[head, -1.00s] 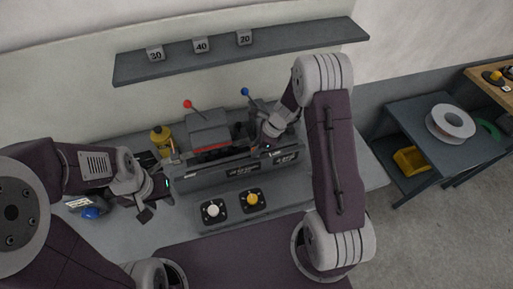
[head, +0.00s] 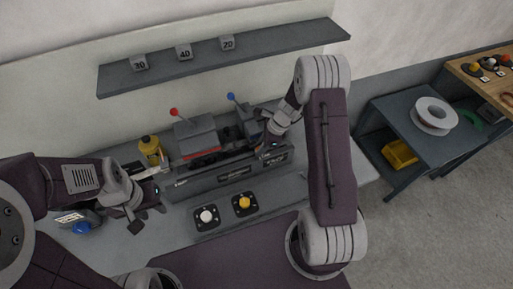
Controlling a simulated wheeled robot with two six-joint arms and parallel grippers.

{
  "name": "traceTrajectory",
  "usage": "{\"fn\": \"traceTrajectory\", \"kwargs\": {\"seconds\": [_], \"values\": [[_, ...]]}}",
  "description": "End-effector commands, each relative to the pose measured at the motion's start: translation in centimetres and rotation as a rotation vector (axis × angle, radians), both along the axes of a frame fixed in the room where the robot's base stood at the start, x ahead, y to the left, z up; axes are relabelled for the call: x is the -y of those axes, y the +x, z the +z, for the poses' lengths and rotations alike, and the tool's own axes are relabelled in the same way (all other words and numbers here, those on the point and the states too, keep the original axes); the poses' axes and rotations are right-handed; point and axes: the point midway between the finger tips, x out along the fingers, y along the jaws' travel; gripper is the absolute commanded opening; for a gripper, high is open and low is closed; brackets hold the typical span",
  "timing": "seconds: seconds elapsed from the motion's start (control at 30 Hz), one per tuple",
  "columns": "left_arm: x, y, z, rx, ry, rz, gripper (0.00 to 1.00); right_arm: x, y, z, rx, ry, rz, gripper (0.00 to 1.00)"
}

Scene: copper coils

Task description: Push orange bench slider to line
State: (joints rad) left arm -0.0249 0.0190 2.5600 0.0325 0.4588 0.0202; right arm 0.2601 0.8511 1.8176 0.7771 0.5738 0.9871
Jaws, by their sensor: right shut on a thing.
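The grey bench (head: 225,178) stands on the table against the wall. On it sits a grey block with a red-orange lower edge (head: 203,156) and a red-knobbed lever (head: 174,112). To its right is a grey block with a blue-knobbed lever (head: 231,97). My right gripper (head: 267,143) is at the bench's right end, shut on a part there; its fingers and that part are largely hidden. My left gripper (head: 147,215) is open and empty, left of the bench and apart from it. I cannot make out the line.
A white button (head: 207,216) and a yellow button (head: 244,203) sit in front of the bench. A yellow bottle (head: 149,147) stands at its left. A shelf (head: 230,57) with numbered cubes hangs above. A side table at right carries a white spool (head: 433,115).

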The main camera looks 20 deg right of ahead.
Motion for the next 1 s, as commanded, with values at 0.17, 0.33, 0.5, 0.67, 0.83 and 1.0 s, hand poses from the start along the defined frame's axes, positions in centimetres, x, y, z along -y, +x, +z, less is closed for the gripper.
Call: {"fn": "traceTrajectory", "kwargs": {"seconds": [0.17, 0.33, 0.5, 0.67, 0.83, 1.0], "values": [[0.0, 0.0, 0.0, 0.0, 0.0, 0.0, 0.36, 0.0, 0.2, 0.2, 0.004, 0.0, -0.001, 0.41], [0.0, 0.0, 0.0, 0.0, 0.0, 0.0, 0.36, -0.1, 0.1, 0.1, 0.003, 0.0, 0.0, 0.46], [0.0, 0.0, 0.0, 0.0, 0.0, 0.0, 0.36, -0.1, 0.1, 0.1, 0.002, -0.001, -0.001, 0.46], [0.0, 0.0, 0.0, 0.0, 0.0, 0.0, 0.36, -0.1, 0.1, 0.0, 0.001, 0.0, 0.0, 0.46], [0.0, 0.0, -0.3, 0.0, 0.0, 0.0, 0.36, -1.4, 0.0, -0.1, 0.002, -0.001, 0.003, 0.46], [0.0, 0.0, -0.9, 0.0, 0.0, 0.0, 0.36, -5.3, -0.2, -0.1, 0.001, 0.0, 0.007, 0.46]]}}
